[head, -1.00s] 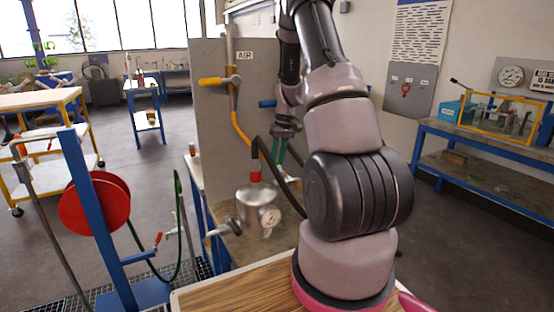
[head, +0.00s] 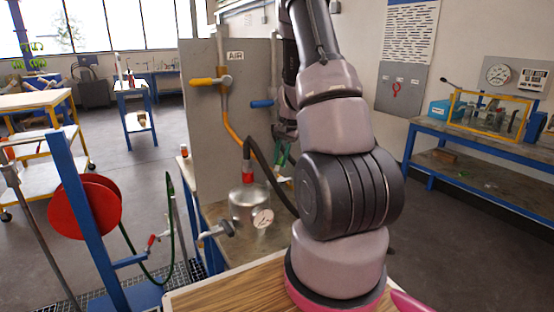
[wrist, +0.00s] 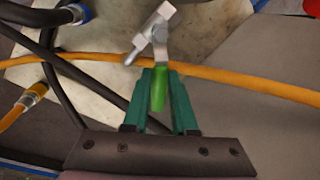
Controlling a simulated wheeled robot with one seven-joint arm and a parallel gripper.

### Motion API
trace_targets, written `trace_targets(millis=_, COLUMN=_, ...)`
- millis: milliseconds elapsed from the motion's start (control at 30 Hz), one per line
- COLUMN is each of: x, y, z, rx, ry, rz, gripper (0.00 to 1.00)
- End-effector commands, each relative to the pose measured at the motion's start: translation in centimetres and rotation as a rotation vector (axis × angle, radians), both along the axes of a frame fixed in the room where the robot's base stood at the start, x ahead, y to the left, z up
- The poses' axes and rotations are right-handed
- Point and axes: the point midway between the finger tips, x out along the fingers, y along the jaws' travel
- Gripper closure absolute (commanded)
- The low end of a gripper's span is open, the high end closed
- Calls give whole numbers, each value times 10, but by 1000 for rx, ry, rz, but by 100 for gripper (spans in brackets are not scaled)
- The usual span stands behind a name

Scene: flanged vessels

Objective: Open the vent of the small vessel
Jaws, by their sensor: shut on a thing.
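The small silver vessel (head: 241,207) stands on a bench in the head view, with a red collar and a black hose on top and a round gauge (head: 262,218) on its side. In the wrist view my gripper (wrist: 161,78) has teal fingers shut on a green lever handle (wrist: 158,92). The handle belongs to a small silver valve (wrist: 153,33) just beyond the fingertips. In the head view my gripper (head: 283,155) is right of and behind the vessel, partly hidden by my arm. The valve's connection to the vessel cannot be made out.
An orange hose (wrist: 225,77) crosses just beyond the fingers, and a black hose (wrist: 85,78) runs at left. A grey panel (head: 205,125) marked AIR carries a yellow-handled valve (head: 207,81) and a blue handle (head: 262,103). A red reel (head: 85,207) stands at left.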

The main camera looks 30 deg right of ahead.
Motion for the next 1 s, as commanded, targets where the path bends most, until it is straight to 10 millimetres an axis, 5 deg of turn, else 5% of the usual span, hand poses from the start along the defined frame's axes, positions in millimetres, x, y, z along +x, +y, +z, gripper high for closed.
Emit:
trace_targets(millis=500, x=-20, y=-8, z=1, rx=-2, ry=-3, rz=-460, gripper=100)
trace_targets(millis=1000, x=-30, y=-9, z=1, rx=-1, ry=-3, rz=-680, gripper=100)
